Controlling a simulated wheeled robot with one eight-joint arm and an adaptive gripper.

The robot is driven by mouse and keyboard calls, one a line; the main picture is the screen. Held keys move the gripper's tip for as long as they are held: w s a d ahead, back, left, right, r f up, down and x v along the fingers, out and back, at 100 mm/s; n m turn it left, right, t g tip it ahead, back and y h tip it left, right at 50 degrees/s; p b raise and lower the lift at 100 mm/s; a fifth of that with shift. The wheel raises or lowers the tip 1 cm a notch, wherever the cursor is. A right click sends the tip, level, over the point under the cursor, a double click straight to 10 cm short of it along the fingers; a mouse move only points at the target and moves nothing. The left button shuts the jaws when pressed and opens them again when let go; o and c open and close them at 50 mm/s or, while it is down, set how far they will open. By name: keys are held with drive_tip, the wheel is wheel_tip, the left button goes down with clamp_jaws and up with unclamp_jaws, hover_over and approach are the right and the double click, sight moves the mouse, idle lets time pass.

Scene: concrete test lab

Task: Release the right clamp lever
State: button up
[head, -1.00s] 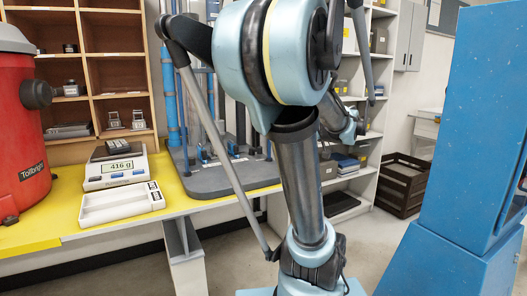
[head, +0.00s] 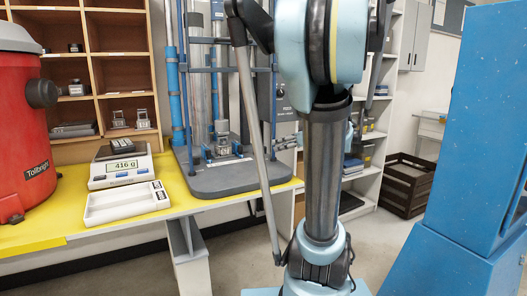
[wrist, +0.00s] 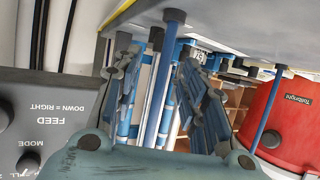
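The test machine stands on a dark grey base plate (head: 222,178), with blue columns and a blue frame (head: 232,69). A small metal fixture (head: 222,145) sits low between its posts. I cannot pick out the right clamp lever with certainty in either view; my arm covers part of the machine's right side in the head view. In the wrist view, which is nearly upside down, my gripper (wrist: 157,65) appears open, its two blue-grey fingers apart with nothing visibly held. Blue rods with dark round ends (wrist: 174,16) show beyond and beside it. In the head view my gripper is hidden.
A grey control panel (wrist: 45,120) marked FEED is close at the left of the wrist view. A red vacuum (head: 25,125), a scale (head: 121,167) and a white tray (head: 126,203) are on the yellow table (head: 30,230). A blue cabinet (head: 470,150) stands at right.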

sight(264, 148)
drive_tip(key=shift+x, duration=5.45)
drive_tip(key=shift+r, duration=0.1)
drive_tip(key=shift+c, duration=0.3)
clamp_jaws()
